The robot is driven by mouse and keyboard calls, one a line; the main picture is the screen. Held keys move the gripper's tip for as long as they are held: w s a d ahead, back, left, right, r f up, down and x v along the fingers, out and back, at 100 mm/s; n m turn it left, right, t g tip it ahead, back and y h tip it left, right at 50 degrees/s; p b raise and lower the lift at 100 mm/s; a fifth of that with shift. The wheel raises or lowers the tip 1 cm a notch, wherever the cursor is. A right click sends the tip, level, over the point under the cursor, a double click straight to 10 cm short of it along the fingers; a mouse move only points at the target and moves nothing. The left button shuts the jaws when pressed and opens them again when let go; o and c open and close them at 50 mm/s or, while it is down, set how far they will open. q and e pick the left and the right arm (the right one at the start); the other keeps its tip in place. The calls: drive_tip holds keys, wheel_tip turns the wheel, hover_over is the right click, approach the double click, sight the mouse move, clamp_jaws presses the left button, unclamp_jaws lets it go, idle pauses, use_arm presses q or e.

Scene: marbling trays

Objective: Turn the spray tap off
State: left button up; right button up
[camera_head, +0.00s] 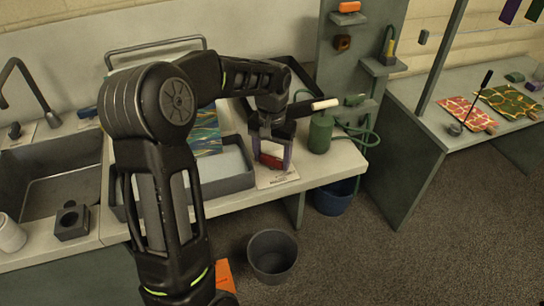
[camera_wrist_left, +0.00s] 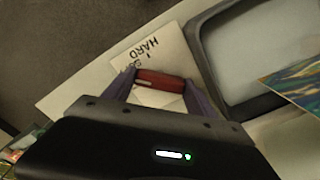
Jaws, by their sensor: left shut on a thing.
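My left gripper (camera_head: 271,160) is shut on a small dark red and white block (camera_wrist_left: 160,80), above a white card (camera_head: 275,178) at the bench front. The card's printed word HARD reads in the left wrist view (camera_wrist_left: 152,46). A green hose (camera_head: 372,132) curls by the upright panel, with a green fitting (camera_head: 355,100) at its upper end. My gripper is left of this fitting and apart from it. I cannot make out which part is the spray tap or its setting. My right gripper is not in view.
A green canister (camera_head: 320,133) stands close right of my left gripper. A grey tray (camera_head: 236,182) lies left of it; a sink (camera_head: 60,180) is farther left. A grey bin (camera_head: 272,256) and a blue bucket (camera_head: 334,200) stand on the floor.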

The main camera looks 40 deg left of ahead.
use_arm(q)
drive_tip(key=n+b, duration=0.1)
drive_tip(key=n, duration=0.2)
drive_tip(key=shift+n, duration=0.4)
drive_tip(key=n, duration=0.4)
drive_tip(key=shift+n, duration=0.4)
drive_tip(key=o, duration=1.4)
drive_tip(key=shift+c, duration=0.2)
